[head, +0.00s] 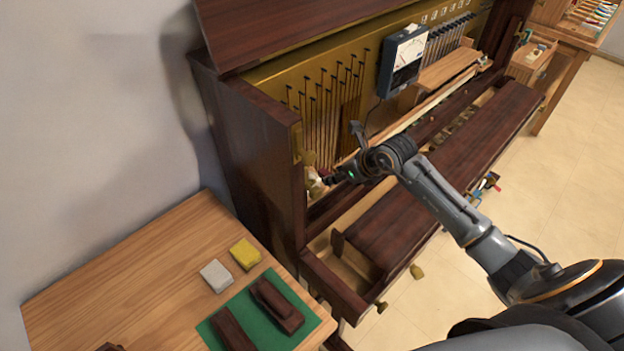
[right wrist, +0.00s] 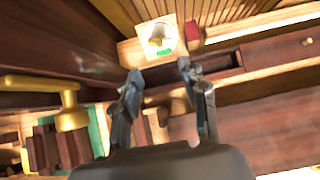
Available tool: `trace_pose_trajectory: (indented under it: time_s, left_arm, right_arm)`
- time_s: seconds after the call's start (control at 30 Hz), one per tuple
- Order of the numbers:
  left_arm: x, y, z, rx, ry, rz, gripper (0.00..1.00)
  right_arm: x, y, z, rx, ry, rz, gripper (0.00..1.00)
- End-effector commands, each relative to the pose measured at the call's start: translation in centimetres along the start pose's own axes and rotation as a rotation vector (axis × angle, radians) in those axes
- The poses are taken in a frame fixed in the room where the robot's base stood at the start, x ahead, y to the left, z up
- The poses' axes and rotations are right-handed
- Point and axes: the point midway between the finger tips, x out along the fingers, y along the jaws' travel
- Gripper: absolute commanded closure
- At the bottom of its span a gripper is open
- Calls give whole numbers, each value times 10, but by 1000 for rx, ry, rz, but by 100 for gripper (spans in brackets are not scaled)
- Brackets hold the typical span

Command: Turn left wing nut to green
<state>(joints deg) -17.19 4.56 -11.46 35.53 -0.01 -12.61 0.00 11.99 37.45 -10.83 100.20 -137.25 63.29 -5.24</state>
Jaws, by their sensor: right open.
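A brass wing nut (right wrist: 157,40) sits on a round white dial (right wrist: 168,30) with a green patch, on a pale plate inside the piano's left end. In the head view, that corner is largely hidden by my right gripper (head: 326,180). In the right wrist view my right gripper (right wrist: 160,76) is open and empty. Its two fingertips point toward the dial and stand apart, just short of the wing nut as seen there. I cannot tell the exact gap. My left gripper is not in view.
The piano's dark left side (head: 262,150) stands close to my right gripper. A brass fitting (right wrist: 68,105) shows at left in the wrist view. A wooden table (head: 130,270) holds blocks and a green mat (head: 262,338).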

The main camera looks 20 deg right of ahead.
Motion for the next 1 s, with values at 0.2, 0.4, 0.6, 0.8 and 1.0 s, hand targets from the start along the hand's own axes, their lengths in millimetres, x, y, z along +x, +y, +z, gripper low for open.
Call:
trace_pose_trajectory:
  time_s: [0.2,0.4,0.6,0.8,1.0]
  left_arm:
    - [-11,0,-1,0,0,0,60]
    - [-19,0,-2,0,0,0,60]
    - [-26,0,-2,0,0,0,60]
    - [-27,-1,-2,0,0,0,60]
    - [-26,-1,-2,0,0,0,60]
  right_arm:
    - [-15,0,1,-2,1,0,57]
    - [-27,0,1,-1,0,-1,57]
    - [-38,0,1,0,0,0,57]
    - [-40,0,0,0,0,0,57]
    - [-40,0,0,0,0,0,64]
